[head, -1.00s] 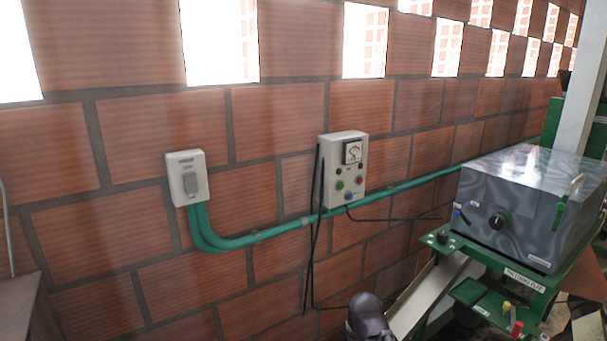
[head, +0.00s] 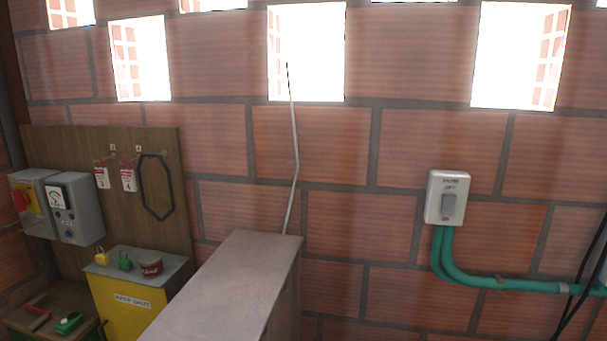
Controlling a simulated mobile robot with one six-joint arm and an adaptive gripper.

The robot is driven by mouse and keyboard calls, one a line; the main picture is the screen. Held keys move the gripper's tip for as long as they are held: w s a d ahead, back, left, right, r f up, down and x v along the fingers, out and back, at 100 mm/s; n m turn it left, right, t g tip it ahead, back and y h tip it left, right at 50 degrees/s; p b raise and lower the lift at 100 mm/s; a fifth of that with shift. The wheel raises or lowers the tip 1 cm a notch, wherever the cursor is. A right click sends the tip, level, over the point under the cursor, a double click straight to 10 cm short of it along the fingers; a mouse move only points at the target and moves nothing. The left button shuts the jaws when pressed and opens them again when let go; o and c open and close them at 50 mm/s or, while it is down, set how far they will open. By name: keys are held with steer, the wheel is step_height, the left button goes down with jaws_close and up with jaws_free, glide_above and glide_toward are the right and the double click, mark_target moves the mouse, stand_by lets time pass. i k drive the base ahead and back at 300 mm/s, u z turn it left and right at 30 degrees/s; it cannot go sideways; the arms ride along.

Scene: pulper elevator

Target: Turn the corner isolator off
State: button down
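A grey box with a red rotary handle on a yellow plate (head: 25,200) is mounted on a wooden board at the far left, near the corner; it looks like the corner isolator. The handle's exact position is too small to tell. A second grey box (head: 75,208) with a small gauge, small buttons and a blue knob is right beside it. A white wall switch (head: 447,198) with a grey rocker sits on the brick wall at right, its label too blurred to read surely. My gripper is not in view.
Tags (head: 128,180) and a dark loop (head: 155,187) hang on the board (head: 150,140). A yellow cabinet (head: 128,305) bears padlocks and a red round item. A low stand (head: 45,315) holds tools. A tall grey-brown cabinet (head: 225,285) stands mid-front. Green conduit (head: 520,284) runs right.

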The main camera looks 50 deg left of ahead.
mark_target(21, 200)
steer(key=z, duration=0.1)
steer(key=k, duration=1.55)
steer(key=u, duration=2.7)
